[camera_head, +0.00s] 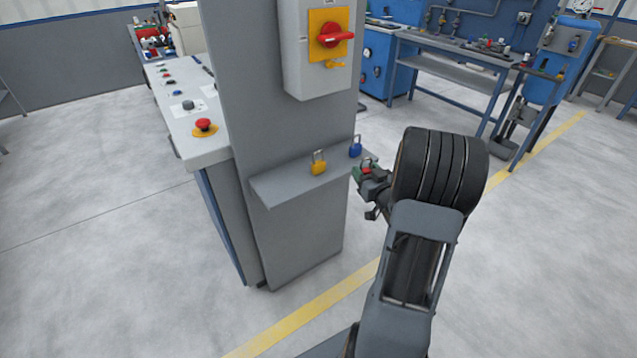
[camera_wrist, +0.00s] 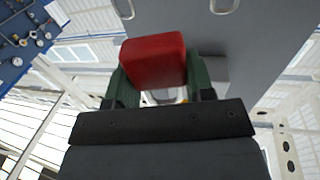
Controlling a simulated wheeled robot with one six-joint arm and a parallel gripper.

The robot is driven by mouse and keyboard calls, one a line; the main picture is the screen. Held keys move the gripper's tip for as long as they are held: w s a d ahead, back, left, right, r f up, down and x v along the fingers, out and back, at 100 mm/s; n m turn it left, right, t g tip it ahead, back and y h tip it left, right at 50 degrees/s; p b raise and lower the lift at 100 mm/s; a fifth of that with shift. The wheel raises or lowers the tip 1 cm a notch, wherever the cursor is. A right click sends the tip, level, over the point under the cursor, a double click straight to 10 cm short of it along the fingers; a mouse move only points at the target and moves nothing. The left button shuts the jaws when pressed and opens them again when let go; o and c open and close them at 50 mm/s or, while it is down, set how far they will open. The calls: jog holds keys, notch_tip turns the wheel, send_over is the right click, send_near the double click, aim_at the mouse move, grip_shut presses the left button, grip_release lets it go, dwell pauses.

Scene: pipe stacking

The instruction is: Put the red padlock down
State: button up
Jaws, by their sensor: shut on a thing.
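My gripper (camera_head: 362,172) is shut on the red padlock (camera_head: 367,170), at the right end of the grey shelf (camera_head: 285,185). In the wrist view the red padlock body (camera_wrist: 153,60) sits between the two green fingers of my gripper (camera_wrist: 158,75). Its shackle is not clear to see. A yellow padlock (camera_head: 318,167) and a blue padlock (camera_head: 355,149) stand upright on the shelf, the blue one close to my gripper. I cannot tell whether the red padlock touches the shelf.
A grey cabinet (camera_head: 265,100) rises behind the shelf, with a red rotary switch (camera_head: 334,36) on a box above. A control desk (camera_head: 190,115) with a red button is at left. The shelf has bare room left of the yellow padlock. Workbenches (camera_head: 455,55) stand at the back.

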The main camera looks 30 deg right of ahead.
jog(key=shift+s+d+f+n+y+b, duration=0.3)
jog(key=shift+s+d+n+y, duration=0.15)
jog(key=shift+d, duration=0.2)
jog(key=y, duration=0.1)
jog(key=n+y, duration=0.2)
send_over(332, 162)
jog(key=s, duration=0.4)
jog(key=shift+w+f+b, duration=0.15)
jog(key=shift+f+b, duration=0.3)
jog(key=w, duration=0.2)
jog(key=w+f, duration=0.1)
jog(key=shift+w+a+m, duration=0.15)
jog(key=shift+w+m, duration=0.1)
jog(key=shift+w, duration=0.1)
jog(key=shift+f, duration=0.25)
